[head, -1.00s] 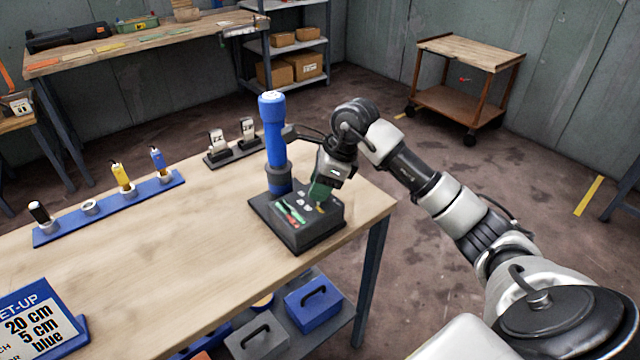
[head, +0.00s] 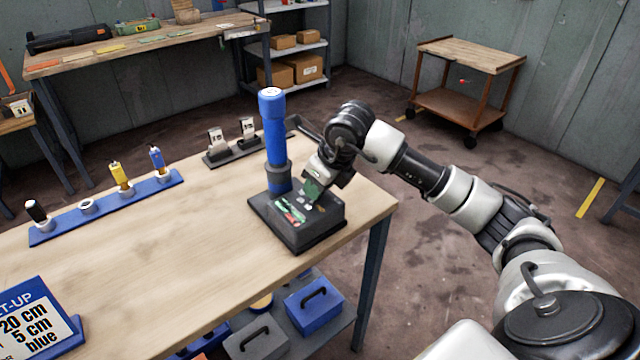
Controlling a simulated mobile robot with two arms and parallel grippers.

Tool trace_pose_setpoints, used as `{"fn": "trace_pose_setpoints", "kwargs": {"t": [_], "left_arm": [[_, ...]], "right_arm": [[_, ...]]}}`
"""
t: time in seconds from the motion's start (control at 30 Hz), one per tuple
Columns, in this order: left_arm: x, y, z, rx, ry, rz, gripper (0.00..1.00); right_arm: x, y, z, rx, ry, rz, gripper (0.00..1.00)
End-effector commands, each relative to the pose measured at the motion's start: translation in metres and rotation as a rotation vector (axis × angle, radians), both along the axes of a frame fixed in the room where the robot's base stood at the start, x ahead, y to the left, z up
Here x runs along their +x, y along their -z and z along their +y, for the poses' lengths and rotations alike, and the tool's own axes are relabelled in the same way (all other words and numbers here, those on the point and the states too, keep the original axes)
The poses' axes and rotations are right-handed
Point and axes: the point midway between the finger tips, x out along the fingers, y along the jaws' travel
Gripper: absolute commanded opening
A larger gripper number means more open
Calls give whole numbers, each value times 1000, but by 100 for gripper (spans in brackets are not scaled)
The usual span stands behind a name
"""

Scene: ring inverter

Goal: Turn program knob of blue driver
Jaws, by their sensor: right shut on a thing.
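The blue driver (head: 275,130) is an upright blue cylinder with a white top, held in a dark collar at the back of a dark control box. The control box (head: 296,240) stands near the right end of the table; its top panel carries a green and red strip and small light knobs. My right gripper (head: 309,198) points down at this panel from behind and is shut on a small knob there; the knob is mostly hidden by the fingers. My left gripper is not in view.
A blue rack (head: 70,225) with black, yellow and blue tools lies at the table's left. A stand with two white-faced devices (head: 232,152) is behind. A blue set-up sign (head: 35,325) stands at front left. The table middle (head: 180,250) is clear.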

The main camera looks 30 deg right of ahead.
Motion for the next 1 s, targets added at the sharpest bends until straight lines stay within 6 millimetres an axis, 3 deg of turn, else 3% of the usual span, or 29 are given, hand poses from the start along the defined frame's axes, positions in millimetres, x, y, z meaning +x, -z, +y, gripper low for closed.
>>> {"fn": "trace_pose_setpoints", "kwargs": {"t": [0.53, 0.57, 0.7, 1.0], "left_arm": [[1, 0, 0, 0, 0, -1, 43], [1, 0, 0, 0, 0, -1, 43], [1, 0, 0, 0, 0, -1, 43], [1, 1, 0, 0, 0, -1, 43]], "right_arm": [[0, -1, 0, 0, 26, -2, 12], [0, -1, 0, 0, 26, -2, 40], [0, -1, 0, -1, 26, -1, 61], [0, -2, 0, -1, 25, -1, 61]]}}
